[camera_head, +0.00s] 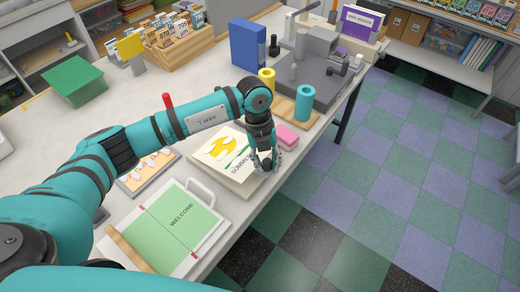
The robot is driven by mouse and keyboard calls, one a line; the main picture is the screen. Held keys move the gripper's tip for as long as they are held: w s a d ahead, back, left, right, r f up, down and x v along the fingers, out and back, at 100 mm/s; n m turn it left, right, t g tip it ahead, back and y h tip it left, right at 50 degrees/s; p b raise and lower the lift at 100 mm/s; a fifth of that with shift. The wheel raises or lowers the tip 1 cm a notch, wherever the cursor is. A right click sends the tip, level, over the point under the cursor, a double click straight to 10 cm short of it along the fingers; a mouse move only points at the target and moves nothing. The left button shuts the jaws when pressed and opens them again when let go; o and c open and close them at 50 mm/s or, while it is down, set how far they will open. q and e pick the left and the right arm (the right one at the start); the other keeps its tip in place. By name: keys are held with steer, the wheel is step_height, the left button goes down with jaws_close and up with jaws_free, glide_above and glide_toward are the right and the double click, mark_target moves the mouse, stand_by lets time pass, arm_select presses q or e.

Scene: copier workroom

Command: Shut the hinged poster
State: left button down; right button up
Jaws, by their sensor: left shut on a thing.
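A white poster marked SUMMER (215,152), with a yellow picture and a green stripe, lies tilted on the worktop over a pale board (238,184). My left gripper (265,168) is at its right edge, with the fingers shut on that edge; the fingers hide the exact contact. A green WELCOME poster (160,226) lies flat on a white board to the left and nearer, with a line across it and a white handle loop at its corner. I cannot tell from this view how the hinge runs. My right gripper is out of view.
A pink block (287,136) lies just right of my left gripper. A teal roll (304,104) and a yellow roll (266,80) stand behind, near a grey machine (310,72). A blue binder (247,48) stands further back. The checkered floor at right is clear.

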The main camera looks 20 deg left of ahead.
arm_select(q)
steer(key=f+y, duration=0.1)
steer(key=f, duration=0.1)
steer(key=d+f+y+b, duration=0.1)
steer(key=f, duration=0.1)
steer(key=shift+s+f+t, duration=0.1)
steer(key=shift+f+t, duration=0.1)
steer(key=shift+t, duration=0.2)
steer(key=shift+y, duration=0.4)
steer(key=c, duration=1.1)
jaws_free()
steer(key=shift+a+r, duration=0.1)
steer(key=shift+a, duration=0.05)
steer(key=shift+r, duration=0.1)
steer(key=r, duration=1.1)
steer(key=shift+d+r, duration=0.3)
steer(key=shift+r, duration=0.1)
